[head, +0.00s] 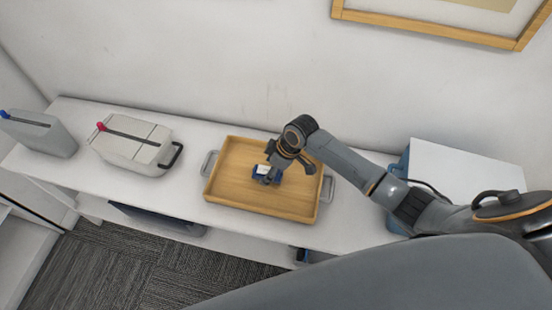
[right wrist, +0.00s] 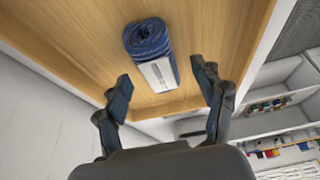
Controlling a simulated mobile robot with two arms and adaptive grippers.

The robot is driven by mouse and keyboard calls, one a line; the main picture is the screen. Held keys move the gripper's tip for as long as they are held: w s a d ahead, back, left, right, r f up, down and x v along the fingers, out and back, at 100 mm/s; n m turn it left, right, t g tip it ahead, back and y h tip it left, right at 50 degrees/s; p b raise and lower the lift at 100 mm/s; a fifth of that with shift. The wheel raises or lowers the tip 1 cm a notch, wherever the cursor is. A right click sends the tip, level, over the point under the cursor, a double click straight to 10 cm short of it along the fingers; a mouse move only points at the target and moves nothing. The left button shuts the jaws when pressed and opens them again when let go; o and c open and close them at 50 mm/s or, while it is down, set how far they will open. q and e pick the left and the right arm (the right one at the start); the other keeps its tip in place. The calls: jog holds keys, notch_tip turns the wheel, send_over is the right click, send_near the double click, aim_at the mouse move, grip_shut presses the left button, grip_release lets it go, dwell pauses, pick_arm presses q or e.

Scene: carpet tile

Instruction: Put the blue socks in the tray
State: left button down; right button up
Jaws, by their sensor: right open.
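The blue socks (head: 266,174) are a rolled bundle with a white label band, lying in the wooden tray (head: 228,194). In the right wrist view the blue socks (right wrist: 147,38) rest on the tray's bare wood floor (right wrist: 70,35), apart from the fingers. My right gripper (head: 281,169) is over the tray close beside the socks. Its two fingers (right wrist: 162,82) are spread, with nothing held between them. My left gripper is not in the frames.
The tray stands on a long white shelf (head: 88,180). A pale container with a dark handle (head: 135,145) and a grey container (head: 40,133) stand to the left. A blue-and-white box (head: 460,165) stands to the right, behind my arm. A framed picture (head: 430,28) hangs above.

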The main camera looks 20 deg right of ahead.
jog(key=v, duration=1)
jog(key=shift+s+d, duration=0.1)
jog(key=shift+s, duration=0.05)
